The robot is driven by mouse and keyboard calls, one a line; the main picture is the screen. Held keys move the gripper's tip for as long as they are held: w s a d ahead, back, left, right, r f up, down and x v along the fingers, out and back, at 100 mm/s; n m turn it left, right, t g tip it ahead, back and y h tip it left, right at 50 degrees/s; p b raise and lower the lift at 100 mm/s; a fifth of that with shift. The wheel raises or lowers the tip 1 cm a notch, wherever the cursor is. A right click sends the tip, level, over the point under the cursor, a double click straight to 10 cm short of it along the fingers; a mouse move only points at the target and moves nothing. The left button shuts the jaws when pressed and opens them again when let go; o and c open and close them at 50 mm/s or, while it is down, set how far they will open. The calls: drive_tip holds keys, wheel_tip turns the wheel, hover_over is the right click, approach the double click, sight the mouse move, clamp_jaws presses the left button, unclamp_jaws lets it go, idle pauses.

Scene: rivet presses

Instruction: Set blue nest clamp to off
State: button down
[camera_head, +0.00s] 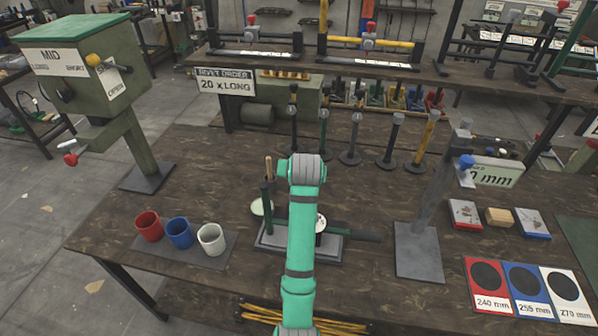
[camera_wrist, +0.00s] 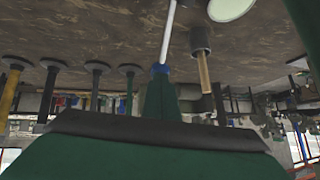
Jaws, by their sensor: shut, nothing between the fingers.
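In the wrist view, which is upside down, my gripper (camera_wrist: 161,92) is a dark green taper with its fingers together and nothing held. A small blue piece (camera_wrist: 160,69), perhaps the blue nest clamp, shows right at the fingertips, with a pale rod (camera_wrist: 169,30) running from it. I cannot tell whether they touch. In the head view, my arm hides my gripper and much of the bench fixture with its grey base (camera_head: 268,241). Which way the clamp is set cannot be read.
A wooden handle (camera_head: 268,168) on a dark post stands beside my arm; it also shows in the wrist view (camera_wrist: 203,72). Red, blue and white cups stand at left. A grey stand (camera_head: 420,250) with a blue knob (camera_head: 466,162) is at right. Several upright rods stand behind.

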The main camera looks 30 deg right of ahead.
drive_tip(key=r+v, duration=0.1)
drive_tip(key=v, duration=1.3)
drive_tip(key=shift+w+d, duration=0.4)
